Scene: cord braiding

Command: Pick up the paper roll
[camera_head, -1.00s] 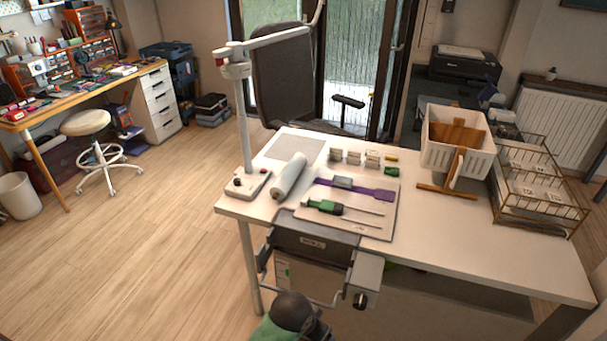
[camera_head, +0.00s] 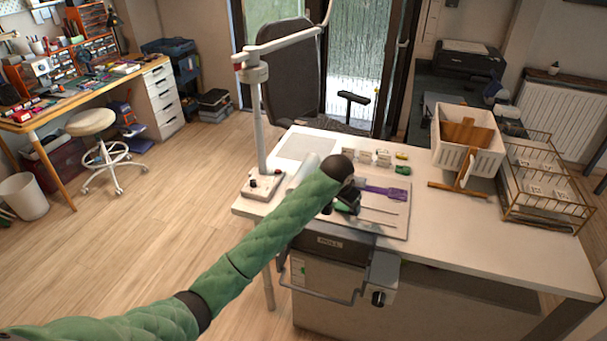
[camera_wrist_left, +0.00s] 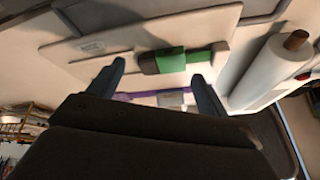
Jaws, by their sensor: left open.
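The white paper roll (camera_head: 303,170) lies on the table just right of the lamp base, partly hidden behind my left arm. It also shows in the left wrist view (camera_wrist_left: 262,72) at the right, with a brown core at its end. My left gripper (camera_wrist_left: 157,87) is open and empty. In the head view it is over the board, to the right of the roll, mostly hidden by my wrist. In the wrist view, a green-handled tool (camera_wrist_left: 178,62) appears beyond and between the fingertips, and the roll is outside them. My right gripper is not in view.
The white lamp base (camera_head: 262,186) and its post stand left of the roll. The board (camera_head: 398,222) carries the tool and a purple strip (camera_head: 382,192). A white bin (camera_head: 466,148) and wire rack (camera_head: 545,190) stand at the right. The table's front right is clear.

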